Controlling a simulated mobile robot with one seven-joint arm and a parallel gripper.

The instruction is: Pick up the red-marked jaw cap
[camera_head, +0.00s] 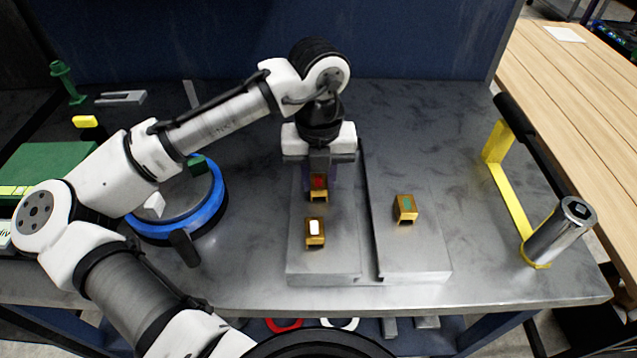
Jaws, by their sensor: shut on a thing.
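The red-marked jaw cap (319,194) is a small brass-coloured block with a red patch on top. It is at the back of the left grey plate (325,265). My gripper (319,180) points down over it, and its fingers are shut on the cap. Part of the cap is hidden by the gripper, and I cannot tell whether the cap still touches the plate. A white-marked cap (315,232) stands on the same plate, nearer the front. A green-marked cap (405,208) stands on the right grey plate (415,262).
A round blue-rimmed fixture (212,213) with a dark handle is left of the plates. A yellow bracket (511,200) and a metal cylinder (556,234) stand at the right. A dark blue panel (200,40) closes the back. The bench (470,285) is clear front right.

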